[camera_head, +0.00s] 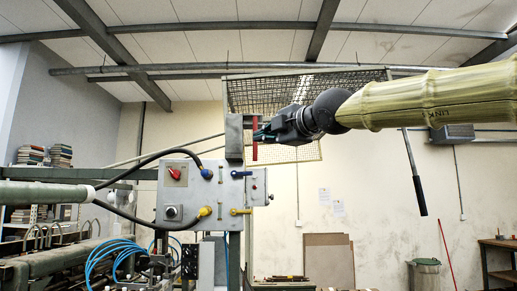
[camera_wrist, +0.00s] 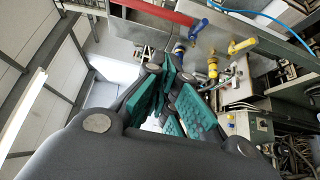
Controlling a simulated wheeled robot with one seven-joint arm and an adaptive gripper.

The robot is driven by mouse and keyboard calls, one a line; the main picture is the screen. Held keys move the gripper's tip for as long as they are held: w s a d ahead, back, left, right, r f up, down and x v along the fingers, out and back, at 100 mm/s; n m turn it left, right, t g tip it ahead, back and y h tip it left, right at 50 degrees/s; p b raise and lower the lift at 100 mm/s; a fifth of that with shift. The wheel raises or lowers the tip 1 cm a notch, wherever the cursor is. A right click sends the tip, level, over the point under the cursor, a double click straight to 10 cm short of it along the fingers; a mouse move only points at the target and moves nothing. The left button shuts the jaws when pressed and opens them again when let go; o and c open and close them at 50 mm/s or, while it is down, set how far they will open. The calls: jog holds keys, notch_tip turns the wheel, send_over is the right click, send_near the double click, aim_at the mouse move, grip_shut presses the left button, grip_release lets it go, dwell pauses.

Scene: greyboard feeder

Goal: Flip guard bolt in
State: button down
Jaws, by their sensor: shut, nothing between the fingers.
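A grey control panel (camera_head: 187,191) carries a small blue lever (camera_head: 241,174) and a yellow lever (camera_head: 240,211) on its right part. They seem to show in the wrist view as a blue lever (camera_wrist: 197,28) and a yellow lever (camera_wrist: 243,46). I cannot tell which part is the guard bolt. A red upright bar (camera_head: 254,137) stands above the panel beside a grey post; a red bar (camera_wrist: 155,11) also crosses the top of the wrist view. My gripper (camera_head: 262,135) is shut and empty, its tip close to the red bar; contact is unclear. Its teal pads (camera_wrist: 172,100) show in the wrist view.
The grey post (camera_head: 234,138) stands just left of the red bar. A wire mesh guard (camera_head: 290,92) hangs behind my gripper. Black cables (camera_head: 127,168) and blue hoses (camera_head: 110,257) are at the left. A black-gripped rod (camera_head: 418,185) hangs below my arm. Open room lies right of the panel.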

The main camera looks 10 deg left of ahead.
jog(key=shift+v, duration=1.05)
jog(key=shift+s+a, duration=0.1)
jog(key=shift+a, duration=0.1)
jog(key=shift+d, duration=0.15)
